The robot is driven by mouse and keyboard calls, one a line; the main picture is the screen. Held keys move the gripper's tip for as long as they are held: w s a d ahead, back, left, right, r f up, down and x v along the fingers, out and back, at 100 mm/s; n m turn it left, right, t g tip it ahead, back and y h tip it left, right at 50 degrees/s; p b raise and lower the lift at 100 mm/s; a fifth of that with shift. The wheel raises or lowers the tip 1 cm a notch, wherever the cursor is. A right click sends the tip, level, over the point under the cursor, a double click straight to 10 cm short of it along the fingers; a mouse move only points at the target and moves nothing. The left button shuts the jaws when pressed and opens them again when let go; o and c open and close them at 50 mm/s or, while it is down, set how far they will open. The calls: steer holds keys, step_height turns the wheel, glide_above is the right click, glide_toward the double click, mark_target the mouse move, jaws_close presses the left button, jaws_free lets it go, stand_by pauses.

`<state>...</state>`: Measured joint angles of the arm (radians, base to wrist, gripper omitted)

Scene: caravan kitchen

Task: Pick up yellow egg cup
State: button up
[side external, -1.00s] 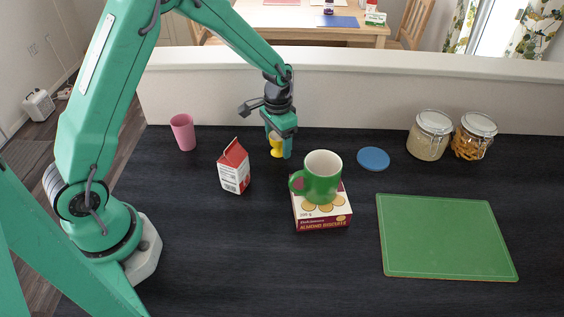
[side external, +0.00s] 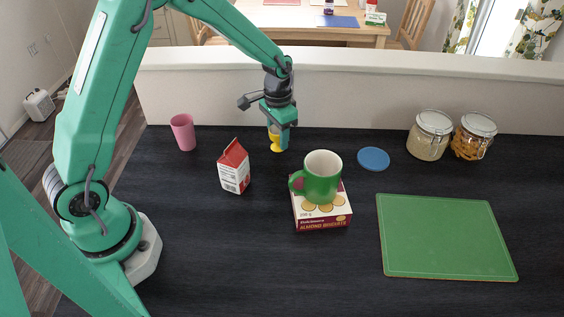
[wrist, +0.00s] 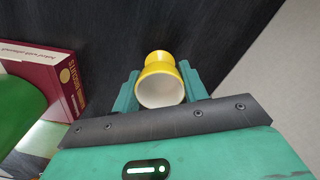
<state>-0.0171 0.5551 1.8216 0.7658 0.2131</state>
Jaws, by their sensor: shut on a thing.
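The yellow egg cup (side external: 276,145) is at the back of the dark worktop, near the low white wall. In the wrist view the egg cup (wrist: 159,62) has a yellow outside and a white inside, its open end facing the camera. My gripper (side external: 278,139) is shut on it, with one green finger on each side. In the wrist view the gripper (wrist: 158,91) has both fingers against the cup. In the side view the fingers hide part of the cup. I cannot tell whether its foot touches the worktop.
A milk carton (side external: 234,168) and a pink cup (side external: 183,132) stand to the left. A green mug (side external: 321,178) sits on a biscuit box (side external: 322,217) in front. A blue disc (side external: 373,159), two jars (side external: 430,140) and a green board (side external: 447,238) lie to the right.

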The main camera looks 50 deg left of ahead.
steer(key=r, duration=0.2)
steer(key=shift+s+d+r, duration=0.1)
steer(key=shift+d+r, duration=0.2)
steer(key=s+d+r, duration=0.5)
steer(key=d+r, duration=0.1)
steer(key=d, duration=0.3)
steer(key=shift+s+d+r, duration=0.25)
steer(key=shift+s, duration=0.05)
